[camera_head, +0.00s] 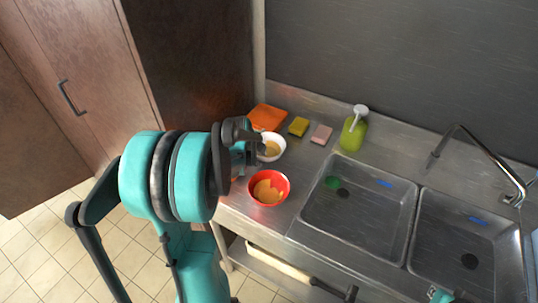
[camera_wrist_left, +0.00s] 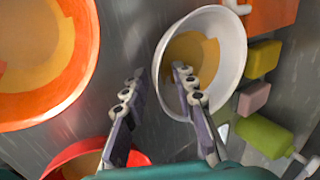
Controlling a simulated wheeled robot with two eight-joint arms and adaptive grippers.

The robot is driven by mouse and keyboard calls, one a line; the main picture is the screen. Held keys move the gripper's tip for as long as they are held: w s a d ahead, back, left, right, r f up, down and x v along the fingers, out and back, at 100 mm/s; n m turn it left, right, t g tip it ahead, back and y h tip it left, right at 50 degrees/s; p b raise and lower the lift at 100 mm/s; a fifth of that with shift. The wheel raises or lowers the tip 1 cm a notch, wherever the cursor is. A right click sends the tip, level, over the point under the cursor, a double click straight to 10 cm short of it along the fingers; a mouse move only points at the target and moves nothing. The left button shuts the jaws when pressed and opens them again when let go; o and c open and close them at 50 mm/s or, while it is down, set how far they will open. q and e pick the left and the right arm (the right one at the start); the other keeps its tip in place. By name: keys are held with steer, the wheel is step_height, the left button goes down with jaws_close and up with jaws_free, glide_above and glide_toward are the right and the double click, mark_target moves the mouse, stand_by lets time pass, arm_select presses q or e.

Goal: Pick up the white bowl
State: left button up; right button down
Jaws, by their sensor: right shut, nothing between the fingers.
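The white bowl (camera_head: 277,138) stands on the steel counter with yellowish food in it, partly hidden behind my left gripper (camera_head: 250,150) in the head view. In the left wrist view the white bowl (camera_wrist_left: 232,40) is at upper middle. My left gripper (camera_wrist_left: 155,85) is open there. One finger overlaps the bowl's interior and the other is outside its left side, with the near rim between them. I cannot tell whether either finger touches it. My right gripper (camera_head: 318,285) is small and dark at the bottom of the head view, shut and empty, below the counter's front.
A red bowl (camera_head: 283,182) with food stands nearer. A large orange bowl (camera_wrist_left: 82,75) is left of the white bowl. An orange item (camera_head: 267,116), yellow sponge (camera_head: 298,126), pink sponge (camera_head: 321,134) and green soap bottle (camera_head: 353,134) stand behind. A double sink (camera_head: 362,205) is right.

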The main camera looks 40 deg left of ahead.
arm_select(q)
steer(key=shift+w+f, duration=0.25)
steer(key=shift+f, duration=0.3)
steer(key=shift+r, duration=0.1)
jaws_close()
steer(key=shift+r, duration=0.1)
